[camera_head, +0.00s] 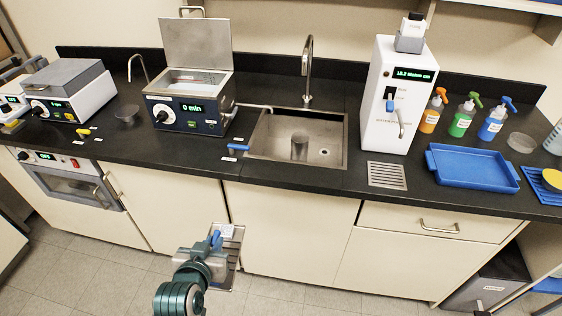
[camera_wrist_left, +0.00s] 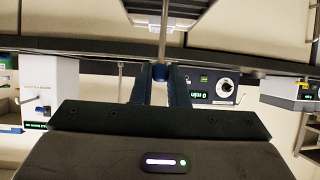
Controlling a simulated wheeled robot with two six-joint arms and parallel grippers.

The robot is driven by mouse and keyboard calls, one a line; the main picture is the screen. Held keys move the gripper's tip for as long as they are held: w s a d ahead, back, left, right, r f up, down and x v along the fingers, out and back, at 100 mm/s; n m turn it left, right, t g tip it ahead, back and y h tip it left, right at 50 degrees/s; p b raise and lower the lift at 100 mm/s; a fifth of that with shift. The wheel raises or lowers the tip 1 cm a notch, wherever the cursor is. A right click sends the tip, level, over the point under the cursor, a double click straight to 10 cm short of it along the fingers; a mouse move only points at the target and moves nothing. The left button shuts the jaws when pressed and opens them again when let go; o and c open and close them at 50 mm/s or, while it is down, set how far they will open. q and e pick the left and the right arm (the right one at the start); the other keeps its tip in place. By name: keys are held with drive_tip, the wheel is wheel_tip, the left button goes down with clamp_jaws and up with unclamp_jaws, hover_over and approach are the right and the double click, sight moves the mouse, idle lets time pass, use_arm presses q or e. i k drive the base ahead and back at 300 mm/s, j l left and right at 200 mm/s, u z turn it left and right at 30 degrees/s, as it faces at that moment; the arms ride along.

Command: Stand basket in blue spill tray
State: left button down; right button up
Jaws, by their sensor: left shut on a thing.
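The blue spill tray (camera_head: 472,183) lies flat and empty on the right part of the black counter. My left gripper (camera_head: 215,243) is in front of the cabinet doors, lower and well left of the tray. It is shut on the blue handle of a grey metal basket (camera_head: 236,246), which hangs in front of the counter. In the left wrist view the fingertips (camera_wrist_left: 160,75) close on the blue handle, and part of the basket (camera_wrist_left: 178,14) shows at the top. The arm hides some of the basket in the head view. My right gripper is not in view.
A sink (camera_head: 270,145) with a tap stands mid-counter, right of a water bath (camera_head: 185,105) with its lid up.

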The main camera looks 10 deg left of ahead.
sight(469, 170)
drive_tip(key=l+z, duration=0.1)
drive_tip(key=l, duration=0.55)
drive_tip(key=k+l+z, duration=0.15)
drive_tip(key=l, duration=0.45)
